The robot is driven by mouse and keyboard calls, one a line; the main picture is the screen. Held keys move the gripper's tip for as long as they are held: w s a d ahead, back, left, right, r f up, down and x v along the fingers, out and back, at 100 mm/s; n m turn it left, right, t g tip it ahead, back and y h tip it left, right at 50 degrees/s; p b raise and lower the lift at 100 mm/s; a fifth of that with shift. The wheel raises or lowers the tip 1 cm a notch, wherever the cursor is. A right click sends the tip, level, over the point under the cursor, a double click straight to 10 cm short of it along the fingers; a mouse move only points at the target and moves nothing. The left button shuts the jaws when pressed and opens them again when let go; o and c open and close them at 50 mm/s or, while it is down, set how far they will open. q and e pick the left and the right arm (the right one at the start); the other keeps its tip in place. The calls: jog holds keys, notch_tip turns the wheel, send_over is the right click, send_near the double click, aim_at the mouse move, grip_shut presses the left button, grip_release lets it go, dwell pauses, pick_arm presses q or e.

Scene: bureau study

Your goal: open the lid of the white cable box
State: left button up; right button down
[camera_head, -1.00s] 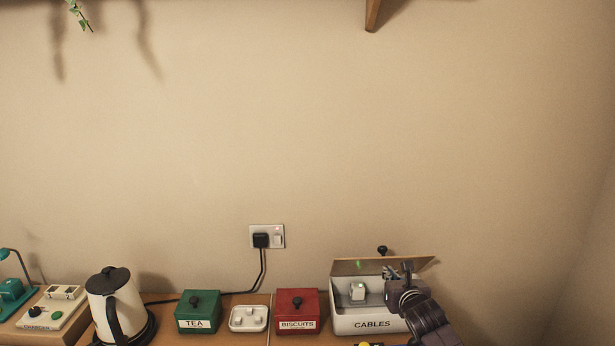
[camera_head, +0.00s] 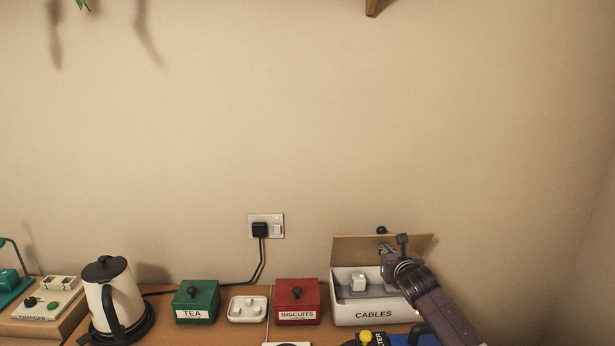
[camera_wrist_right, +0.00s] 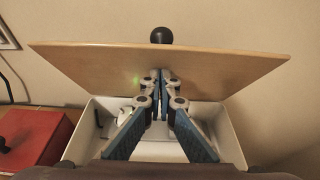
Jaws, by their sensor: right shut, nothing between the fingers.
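The white cable box (camera_head: 373,317), labelled CABLES, stands on the desk against the wall at the right. Its wooden lid (camera_head: 352,247) is raised and leans up at the back, with a black knob (camera_head: 381,230) at its top edge. A small white block shows inside the box (camera_head: 358,282). My right gripper (camera_head: 386,249) is in front of the lid's inner face, above the box. In the right wrist view the right gripper (camera_wrist_right: 161,76) is shut and empty, its tips at or close to the lid (camera_wrist_right: 220,65); contact is unclear. My left gripper is out of view.
Left of the box stand a red BISCUITS box (camera_head: 297,300), a white tray (camera_head: 248,310) with small cubes, a green TEA box (camera_head: 196,300) and a kettle (camera_head: 110,300). A wall socket (camera_head: 266,227) has a plug and cable.

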aim_at(382, 241)
jog(key=shift+r+b+x, duration=0.15)
jog(key=shift+b+x, duration=0.7)
jog(key=shift+r+b+x, duration=0.2)
jog(key=shift+b+x, duration=0.6)
jog(key=shift+b, duration=0.05)
jog(key=shift+w+a+r+p, duration=0.1)
jog(key=shift+r+p, duration=0.05)
jog(key=shift+p, duration=0.3)
jog(key=s+p, duration=0.9)
jog(key=p, duration=0.1)
jog(key=shift+d, duration=0.2)
